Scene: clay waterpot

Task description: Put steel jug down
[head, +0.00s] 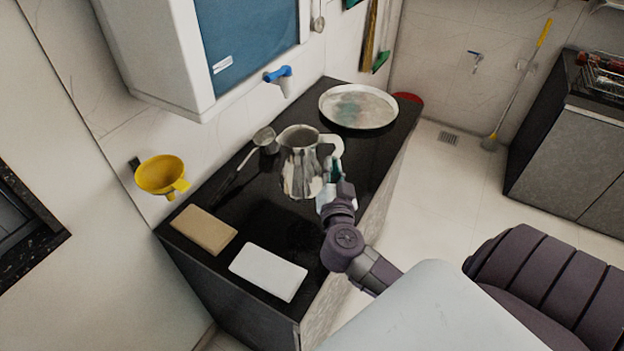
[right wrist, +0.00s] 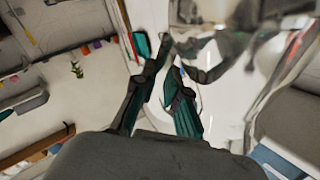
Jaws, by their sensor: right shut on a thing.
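The steel jug (head: 298,172) is shiny and upright, with a pale handle (head: 334,146) on its right side, over the black counter (head: 262,226). I cannot tell whether its base touches the counter. My right gripper (head: 335,174) is at the handle side and shut on the jug's handle. In the right wrist view, the dark fingers with teal pads (right wrist: 170,78) are close together. Part of the jug (right wrist: 226,30) fills the top right there, blurred. My left gripper is in neither view.
A round metal tray (head: 357,107) lies behind the jug, and a small metal cup (head: 265,140) stands left of it. A tan block (head: 203,230) and a white block (head: 268,272) lie at the near end.

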